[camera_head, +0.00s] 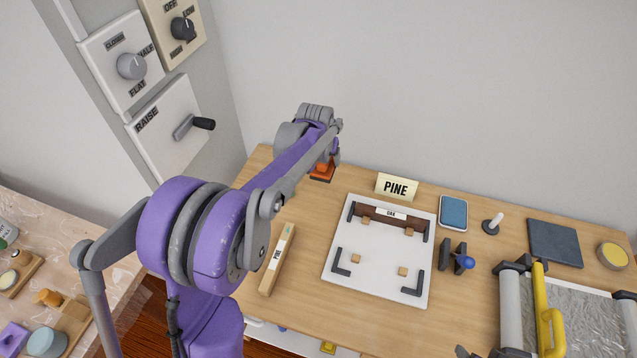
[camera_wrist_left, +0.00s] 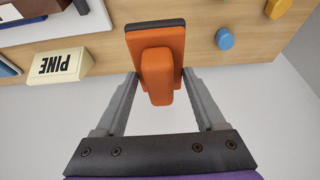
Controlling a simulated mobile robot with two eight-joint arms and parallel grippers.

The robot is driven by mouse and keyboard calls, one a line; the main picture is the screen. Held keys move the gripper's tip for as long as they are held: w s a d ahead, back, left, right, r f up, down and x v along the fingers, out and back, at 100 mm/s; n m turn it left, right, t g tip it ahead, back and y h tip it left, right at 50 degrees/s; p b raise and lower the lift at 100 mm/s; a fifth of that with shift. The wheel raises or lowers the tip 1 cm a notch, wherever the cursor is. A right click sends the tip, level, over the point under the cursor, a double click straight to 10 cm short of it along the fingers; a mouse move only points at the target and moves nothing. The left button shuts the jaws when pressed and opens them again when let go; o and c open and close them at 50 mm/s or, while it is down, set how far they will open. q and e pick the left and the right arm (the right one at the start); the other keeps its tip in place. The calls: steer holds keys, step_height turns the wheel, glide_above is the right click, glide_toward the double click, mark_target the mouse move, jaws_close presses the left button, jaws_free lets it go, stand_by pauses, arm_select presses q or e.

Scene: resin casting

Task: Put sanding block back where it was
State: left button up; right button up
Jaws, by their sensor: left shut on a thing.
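The sanding block (camera_head: 322,173) is orange with a dark base. It is at the back left of the wooden table, left of the PINE sign. My left gripper (camera_head: 328,158) is shut on it; its jaws are mostly hidden behind my arm in the head view. In the left wrist view the block (camera_wrist_left: 157,65) sits between the two fingers of my left gripper (camera_wrist_left: 160,88), its handle toward the camera. I cannot tell whether its base touches the table. My right gripper is not seen.
The PINE sign (camera_head: 396,187) stands near the block. A blue pad (camera_head: 453,212) and a dark square mat (camera_head: 555,243) lie right. The wall rises behind the table.

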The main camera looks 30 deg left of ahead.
arm_select(q)
steer(key=f, duration=0.4)
steer(key=shift+d+f, duration=0.25)
steer(key=shift+f, duration=2.2)
